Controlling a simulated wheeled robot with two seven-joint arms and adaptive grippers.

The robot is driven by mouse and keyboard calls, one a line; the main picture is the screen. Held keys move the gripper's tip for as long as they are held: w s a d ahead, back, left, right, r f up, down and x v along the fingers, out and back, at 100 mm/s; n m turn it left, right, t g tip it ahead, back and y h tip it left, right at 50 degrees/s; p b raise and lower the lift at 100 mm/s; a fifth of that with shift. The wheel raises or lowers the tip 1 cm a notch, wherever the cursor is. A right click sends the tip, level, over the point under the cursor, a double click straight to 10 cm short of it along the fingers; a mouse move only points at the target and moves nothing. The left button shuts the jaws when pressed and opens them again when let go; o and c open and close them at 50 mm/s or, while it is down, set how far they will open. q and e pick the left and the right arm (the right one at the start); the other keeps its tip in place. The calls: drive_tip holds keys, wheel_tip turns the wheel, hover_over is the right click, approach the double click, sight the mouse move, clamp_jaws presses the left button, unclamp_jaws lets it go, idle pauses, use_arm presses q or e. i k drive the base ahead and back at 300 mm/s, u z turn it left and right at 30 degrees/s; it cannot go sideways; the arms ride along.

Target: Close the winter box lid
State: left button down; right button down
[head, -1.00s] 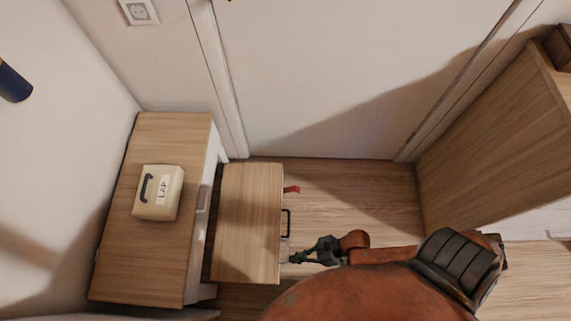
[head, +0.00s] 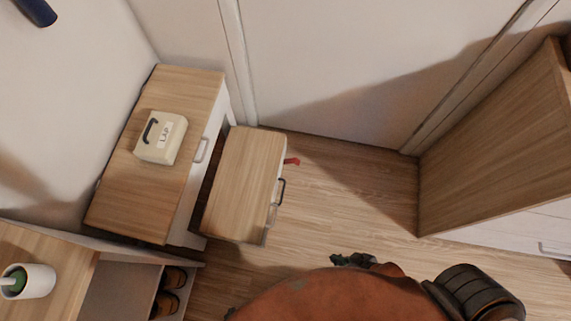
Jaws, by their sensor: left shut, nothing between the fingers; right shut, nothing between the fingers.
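A wooden box-like unit (head: 245,190) stands on the floor in front of the dresser, with a flat, level wood top and a dark handle on its right face. A red strip (head: 291,161) sticks out at its right side. No raised lid shows on it, and I cannot read a winter label. A cream box (head: 161,138) with a dark handle and a label like "LAP" sits on the dresser, looking closed. My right gripper (head: 343,259) is shut and empty, apart from the wooden unit, to its lower right, and partly hidden by my orange arm. My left gripper is not in view.
The dresser (head: 118,201) stands against the left wall. At the lower left are a wooden surface with a white pot (head: 36,281) and a shelf with brown shoes (head: 170,292). A wooden cabinet (head: 500,150) is at the right. The floor between is clear.

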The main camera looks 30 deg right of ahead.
sight(237, 207)
drive_tip(key=u, duration=0.4)
drive_tip(key=k, duration=0.6)
drive_tip(key=u, duration=0.55)
